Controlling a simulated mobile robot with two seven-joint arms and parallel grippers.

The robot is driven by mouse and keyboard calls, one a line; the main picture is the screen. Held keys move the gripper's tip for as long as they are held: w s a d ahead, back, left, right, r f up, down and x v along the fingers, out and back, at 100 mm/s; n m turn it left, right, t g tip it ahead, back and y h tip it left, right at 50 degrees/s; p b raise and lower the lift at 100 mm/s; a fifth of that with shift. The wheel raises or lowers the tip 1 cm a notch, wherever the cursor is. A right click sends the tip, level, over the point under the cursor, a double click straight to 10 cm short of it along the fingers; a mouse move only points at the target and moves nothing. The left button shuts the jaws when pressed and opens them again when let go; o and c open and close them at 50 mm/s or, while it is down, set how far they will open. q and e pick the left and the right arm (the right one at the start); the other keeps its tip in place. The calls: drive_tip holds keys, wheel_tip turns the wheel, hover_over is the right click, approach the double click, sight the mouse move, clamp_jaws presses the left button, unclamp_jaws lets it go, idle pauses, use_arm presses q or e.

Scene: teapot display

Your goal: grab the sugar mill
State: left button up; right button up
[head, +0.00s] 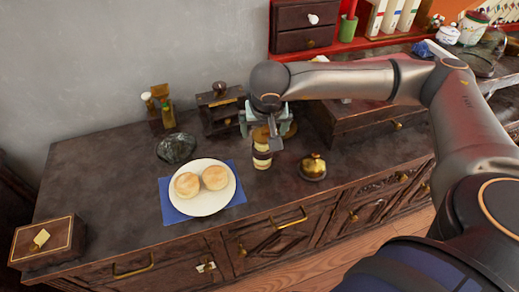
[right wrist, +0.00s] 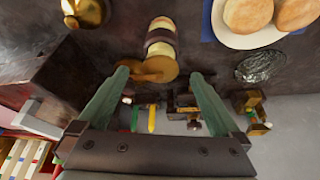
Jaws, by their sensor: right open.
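The sugar mill (head: 262,157) appears to be the small upright cream cylinder with a dark band, standing on the dark wooden cabinet top. In the right wrist view the mill (right wrist: 161,38) shows just beyond the fingertips, with a golden-brown round part at its near end. My right gripper (head: 264,128) is open above and around the top of the mill and partly hides it in the head view. In the right wrist view its two greenish fingers (right wrist: 160,74) are spread to either side of that golden-brown part. I cannot tell whether they touch it. My left gripper is not in view.
A white plate (head: 208,209) with two buns lies on a blue napkin left of the mill. A brass-coloured pot (head: 313,167) stands close on the right. A dark glassy dish (head: 176,148) and a wooden grinder (head: 220,107) are behind. A wooden box (head: 48,241) is far left.

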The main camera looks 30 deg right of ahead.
sight(262, 149)
drive_tip(key=x, duration=0.9)
drive_tip(key=shift+r, duration=0.15)
clamp_jaws()
idle(0.5)
